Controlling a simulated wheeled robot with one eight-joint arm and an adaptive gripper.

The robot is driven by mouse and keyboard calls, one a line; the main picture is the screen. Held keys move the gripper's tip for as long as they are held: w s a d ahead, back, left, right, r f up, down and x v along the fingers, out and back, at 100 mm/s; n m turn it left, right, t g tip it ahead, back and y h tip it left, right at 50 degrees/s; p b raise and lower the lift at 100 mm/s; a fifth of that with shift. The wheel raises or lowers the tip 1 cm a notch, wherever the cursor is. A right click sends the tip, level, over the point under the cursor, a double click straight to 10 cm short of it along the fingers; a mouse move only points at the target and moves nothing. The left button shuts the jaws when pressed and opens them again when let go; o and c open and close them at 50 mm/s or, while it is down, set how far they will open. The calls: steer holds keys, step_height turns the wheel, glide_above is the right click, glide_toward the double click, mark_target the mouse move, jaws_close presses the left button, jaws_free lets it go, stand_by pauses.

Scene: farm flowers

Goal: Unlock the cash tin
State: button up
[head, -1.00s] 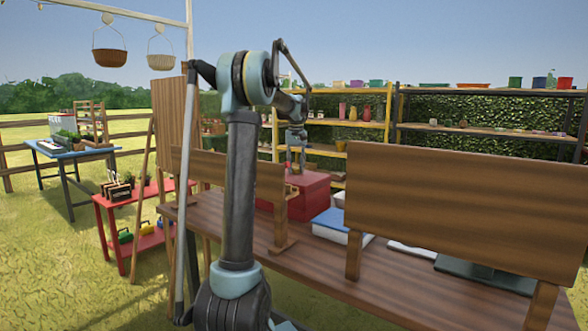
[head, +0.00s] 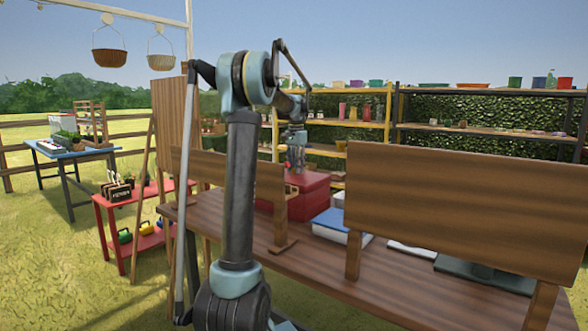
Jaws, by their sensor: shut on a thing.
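The red cash tin (head: 309,196) sits on the wooden table, partly hidden behind a wooden board and my arm. My gripper (head: 293,170) points down at the tin's top, near its left side. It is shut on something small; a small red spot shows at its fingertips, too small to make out. I cannot tell whether the held thing touches the tin, and no lock is visible from here.
The wooden table (head: 385,280) carries a blue-and-white book or box (head: 335,228) right of the tin. A large wooden board (head: 450,210) stands at the table's front right, a smaller board (head: 215,172) at left. Shelves (head: 480,129) with pots stand behind.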

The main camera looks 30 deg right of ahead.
steer(key=shift+w+a+m, duration=0.1)
steer(key=shift+a+m, duration=0.05)
steer(key=shift+m, duration=0.95)
steer(key=o, duration=1.1)
step_height(320, 180, up, 12)
